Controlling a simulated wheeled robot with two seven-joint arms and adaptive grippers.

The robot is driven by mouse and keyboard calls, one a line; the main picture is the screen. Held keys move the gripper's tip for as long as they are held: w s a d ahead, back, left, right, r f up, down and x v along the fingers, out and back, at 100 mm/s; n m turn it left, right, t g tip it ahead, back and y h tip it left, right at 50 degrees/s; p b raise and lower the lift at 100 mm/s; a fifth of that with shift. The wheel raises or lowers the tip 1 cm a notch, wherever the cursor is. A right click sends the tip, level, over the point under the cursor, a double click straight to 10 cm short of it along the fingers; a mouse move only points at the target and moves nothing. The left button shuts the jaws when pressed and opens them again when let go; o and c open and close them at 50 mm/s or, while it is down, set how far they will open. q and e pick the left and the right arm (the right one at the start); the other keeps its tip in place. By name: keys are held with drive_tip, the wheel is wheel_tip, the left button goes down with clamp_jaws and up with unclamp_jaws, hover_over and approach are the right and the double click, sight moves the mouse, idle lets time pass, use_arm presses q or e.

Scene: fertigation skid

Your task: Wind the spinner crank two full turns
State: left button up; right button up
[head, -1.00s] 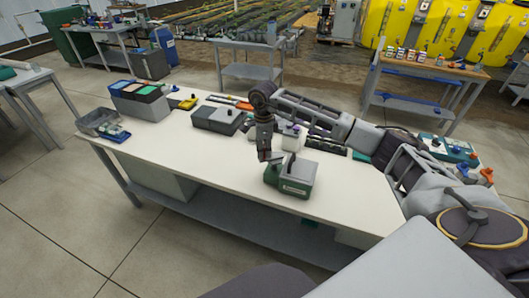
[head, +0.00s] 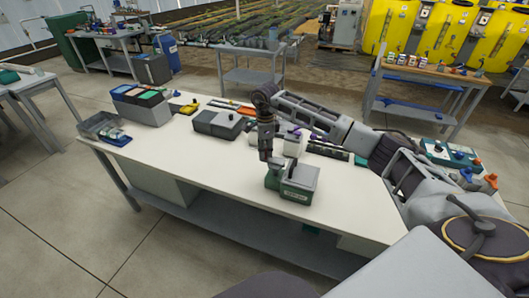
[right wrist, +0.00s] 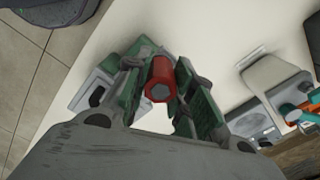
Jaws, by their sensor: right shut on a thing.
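The spinner (head: 300,182), a small green and grey box with a pale label on its front, stands near the front edge of the white table (head: 218,168). My right gripper (head: 269,160) points down at the spinner's left rear side. In the right wrist view, my right gripper (right wrist: 160,88) is shut on the red crank knob (right wrist: 160,82), with a finger on each side. Part of the grey and green spinner body (right wrist: 92,92) shows beyond the left finger there. The crank arm is hidden. My left gripper is in neither view.
A dark grey box (head: 216,124) stands behind and left of the spinner. A white container (head: 295,146) is close behind it. At the left end are a bin with coloured tops (head: 140,105) and a grey tray (head: 97,124). The table front left of the spinner is clear.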

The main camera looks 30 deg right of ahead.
drive_tip(key=shift+d+f, duration=0.1)
drive_tip(key=shift+d, duration=0.2)
drive_tip(key=shift+w+d, duration=0.25)
drive_tip(key=shift+d, duration=0.05)
drive_tip(key=o, duration=0.9)
drive_tip(key=shift+d, duration=0.25)
drive_tip(key=shift+a, duration=0.1)
drive_tip(key=shift+a, duration=0.1)
wheel_tip(320, 180, up, 12)
idle(0.5)
